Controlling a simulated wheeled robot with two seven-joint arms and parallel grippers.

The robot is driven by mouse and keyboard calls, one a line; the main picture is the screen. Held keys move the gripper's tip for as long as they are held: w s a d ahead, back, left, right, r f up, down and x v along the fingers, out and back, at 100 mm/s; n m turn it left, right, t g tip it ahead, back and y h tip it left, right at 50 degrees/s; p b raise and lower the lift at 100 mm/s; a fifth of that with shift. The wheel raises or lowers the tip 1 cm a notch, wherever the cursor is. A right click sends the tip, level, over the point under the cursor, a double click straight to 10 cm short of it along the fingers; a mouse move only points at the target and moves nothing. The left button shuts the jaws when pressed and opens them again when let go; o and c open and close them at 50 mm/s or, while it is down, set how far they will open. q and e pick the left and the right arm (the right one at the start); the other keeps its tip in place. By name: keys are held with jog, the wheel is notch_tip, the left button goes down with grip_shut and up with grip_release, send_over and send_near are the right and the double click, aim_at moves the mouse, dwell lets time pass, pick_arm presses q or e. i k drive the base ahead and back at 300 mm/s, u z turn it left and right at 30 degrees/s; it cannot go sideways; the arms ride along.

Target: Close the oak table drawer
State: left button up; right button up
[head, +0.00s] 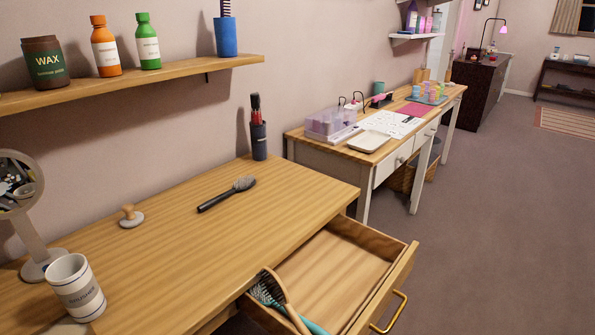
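The oak table (180,235) fills the lower left of the head view. Its drawer (398,271) is pulled out at the table's front edge, on the right. The drawer has a brass-coloured bar handle (392,314) on its front panel. A wooden-backed brush (283,295) and a teal-handled brush (312,326) lie in the drawer's near part. The rest of the drawer floor is bare. The drawer's near end is cut off by the bottom of the picture. Neither of my grippers shows in the head view.
A wall shelf (150,82) hangs above. Carpet (480,220) right of the drawer is clear.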

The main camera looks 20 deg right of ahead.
aim_at(343, 279)
jog(key=z, duration=1.1)
jog(key=i, duration=0.2)
jog(key=u, duration=0.05)
